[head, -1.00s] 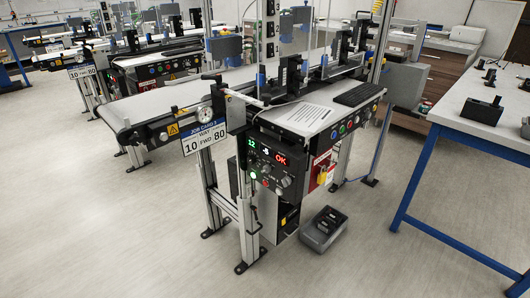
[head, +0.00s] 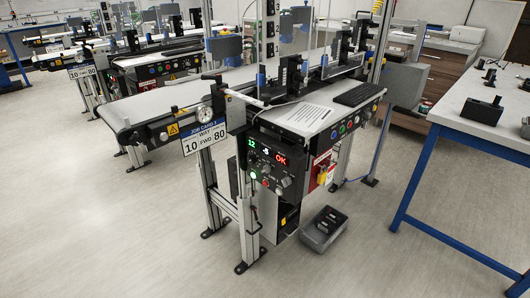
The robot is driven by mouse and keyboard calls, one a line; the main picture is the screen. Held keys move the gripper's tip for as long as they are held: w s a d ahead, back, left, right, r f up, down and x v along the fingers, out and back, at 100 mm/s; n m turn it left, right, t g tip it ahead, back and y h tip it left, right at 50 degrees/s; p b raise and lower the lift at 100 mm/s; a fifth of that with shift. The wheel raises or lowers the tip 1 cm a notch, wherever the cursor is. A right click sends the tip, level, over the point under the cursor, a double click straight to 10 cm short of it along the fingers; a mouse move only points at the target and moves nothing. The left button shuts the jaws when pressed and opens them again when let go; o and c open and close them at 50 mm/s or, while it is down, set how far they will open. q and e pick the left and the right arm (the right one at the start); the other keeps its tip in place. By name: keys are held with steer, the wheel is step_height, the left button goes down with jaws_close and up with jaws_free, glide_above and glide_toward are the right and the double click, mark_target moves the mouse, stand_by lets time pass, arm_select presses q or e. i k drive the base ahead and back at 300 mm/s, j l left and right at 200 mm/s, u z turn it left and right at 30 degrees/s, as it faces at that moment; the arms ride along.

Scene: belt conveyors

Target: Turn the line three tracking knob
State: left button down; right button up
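The nearest belt conveyor (head: 165,98) carries a blue-and-white job card (head: 203,138) that seems to read "JOB CARD 3", with 10 and 80 on it. A black control box (head: 270,168) hangs under its near end. The box has a lit display showing green 12, a white figure that looks like -5, and red OK. Dark round knobs (head: 286,182) sit on the box's face, beside small lit buttons. Their labels are too small to read, so I cannot tell which is the tracking knob. Neither of my grippers is in view.
A grey tray (head: 324,229) with black items lies on the floor by the conveyor's legs. A blue-legged table (head: 475,130) stands on the right. The floor in front is clear.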

mark_target(135, 140)
steer(key=u, duration=0.95)
